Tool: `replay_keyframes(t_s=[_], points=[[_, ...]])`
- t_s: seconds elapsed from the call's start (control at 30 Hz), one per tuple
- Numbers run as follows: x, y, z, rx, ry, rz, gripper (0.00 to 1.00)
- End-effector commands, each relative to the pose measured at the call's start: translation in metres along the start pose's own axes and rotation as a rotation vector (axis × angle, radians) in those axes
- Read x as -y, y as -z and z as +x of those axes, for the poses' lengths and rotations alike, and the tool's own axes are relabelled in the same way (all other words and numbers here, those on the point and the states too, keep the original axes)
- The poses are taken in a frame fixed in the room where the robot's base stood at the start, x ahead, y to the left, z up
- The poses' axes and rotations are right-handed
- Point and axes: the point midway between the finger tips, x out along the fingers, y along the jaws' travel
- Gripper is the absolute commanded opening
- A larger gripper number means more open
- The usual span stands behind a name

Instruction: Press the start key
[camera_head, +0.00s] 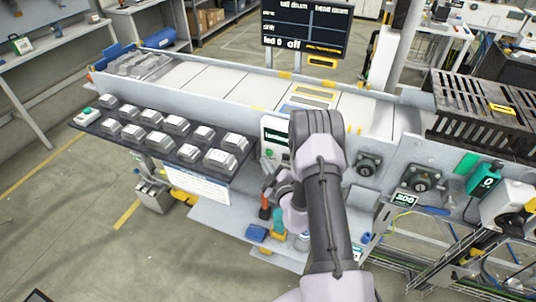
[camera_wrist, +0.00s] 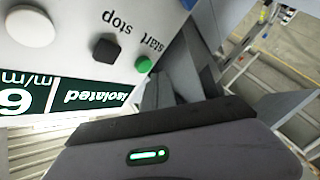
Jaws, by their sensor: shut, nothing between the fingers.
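The start key is a small round green button (camera_wrist: 143,64) beside the word "start" on a white panel (camera_wrist: 75,22), seen upside down in the wrist view. A dark stop key (camera_wrist: 106,48) sits beside it, next to the word "stop". My gripper (camera_wrist: 166,88) is shut and empty, its fingers just to the right of and below the green key in the picture. I cannot tell whether they touch it. In the head view the control box (camera_head: 276,128) stands at the front edge of the conveyor, partly hidden by my arm.
In the head view, a dark shelf (camera_head: 92,124) holds several grey ingots left of the box. A black sign (camera_head: 305,28) reads "fed 0 off". Tools lie below the box.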

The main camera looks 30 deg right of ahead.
Motion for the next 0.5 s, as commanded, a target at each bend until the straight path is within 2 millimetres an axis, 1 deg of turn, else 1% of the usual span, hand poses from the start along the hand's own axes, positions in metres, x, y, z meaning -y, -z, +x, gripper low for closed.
replay_keyframes(t_s=[0.2,0.5], points=[[-0.0048,-0.0043,0.0056,0.001,-0.001,0.000,0.00],[-0.0046,-0.0048,0.0062,0.000,0.000,0.000,0.00]])
